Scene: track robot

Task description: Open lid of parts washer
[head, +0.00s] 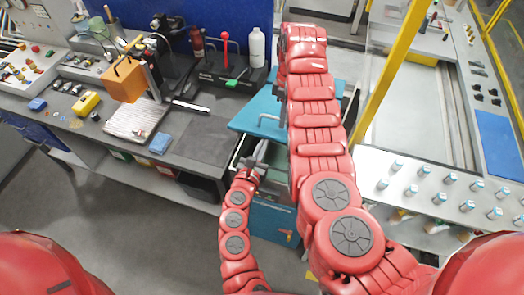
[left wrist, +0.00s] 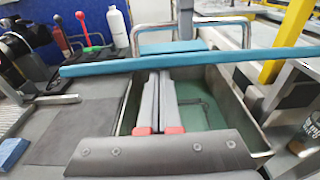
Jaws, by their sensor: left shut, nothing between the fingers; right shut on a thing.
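The parts washer (head: 275,222) is a blue cabinet with an open-topped metal basin. Its blue lid (head: 255,117) is raised at a slant over the basin and has a metal handle (head: 268,119). In the left wrist view the lid (left wrist: 110,67) shows nearly edge-on, with the greenish basin (left wrist: 205,112) below it. My left gripper (head: 254,166) is at the basin's front. In the left wrist view its fingers (left wrist: 161,78) are shut and empty, in front of the lid's edge. My right arm reaches over the washer's right side and hides part of the lid; its gripper is hidden.
A grey workbench (head: 205,140) stands left of the washer, with an orange box (head: 124,80), a blue sponge (head: 160,143) and a white bottle (head: 257,47). A yellow post (head: 385,70) and a rack of small bottles (head: 430,190) stand right. Open floor lies front left.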

